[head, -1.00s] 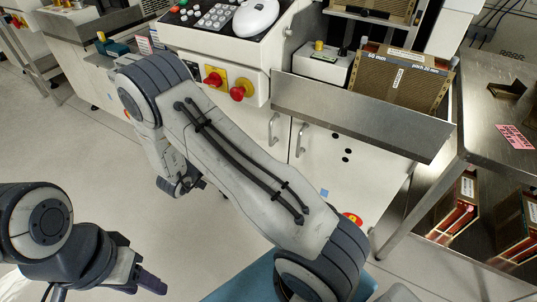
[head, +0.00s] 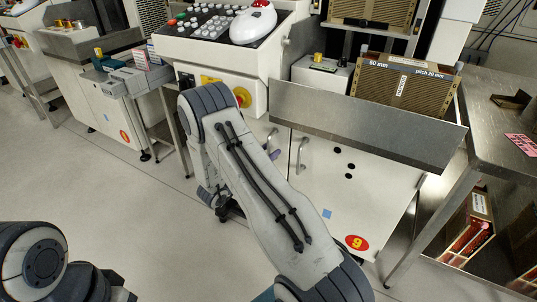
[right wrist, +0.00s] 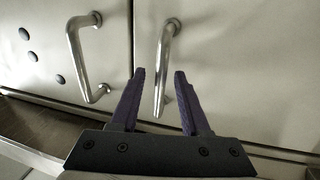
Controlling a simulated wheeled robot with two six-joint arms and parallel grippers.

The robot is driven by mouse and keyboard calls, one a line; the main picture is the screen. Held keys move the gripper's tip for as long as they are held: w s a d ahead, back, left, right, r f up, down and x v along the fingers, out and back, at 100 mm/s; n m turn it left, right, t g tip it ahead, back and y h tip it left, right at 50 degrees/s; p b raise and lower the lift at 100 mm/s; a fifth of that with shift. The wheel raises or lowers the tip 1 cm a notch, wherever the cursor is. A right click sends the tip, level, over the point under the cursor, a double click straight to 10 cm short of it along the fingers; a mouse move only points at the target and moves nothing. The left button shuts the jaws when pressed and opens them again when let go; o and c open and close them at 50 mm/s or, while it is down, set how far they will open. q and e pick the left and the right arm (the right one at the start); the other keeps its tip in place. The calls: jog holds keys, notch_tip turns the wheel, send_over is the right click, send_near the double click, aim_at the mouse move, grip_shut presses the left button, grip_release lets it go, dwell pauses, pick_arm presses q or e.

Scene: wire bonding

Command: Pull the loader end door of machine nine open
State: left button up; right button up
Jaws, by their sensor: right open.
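Machine nine's white cabinet has two doors side by side under the steel shelf. The right door (head: 335,190) in the head view bears three black dots and a red 9 badge (head: 357,243). Its bar handle (head: 301,150) also shows at left in the right wrist view (right wrist: 76,60). The left door's handle (head: 272,136) is partly behind my arm; it shows in the right wrist view (right wrist: 166,62). My right gripper (right wrist: 160,72) is open, its purple fingers either side of that second handle in the picture. Depth and contact cannot be told. Both doors look shut.
A steel shelf (head: 365,125) juts out above the doors, with a brown magazine (head: 405,85) behind it. A steel table (head: 500,125) with magazines below stands at right. A small steel stand (head: 140,78) stands at left. The floor (head: 100,190) in front is clear.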

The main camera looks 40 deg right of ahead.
jog(key=shift+d, duration=0.15)
grip_shut()
dwell(1.4)
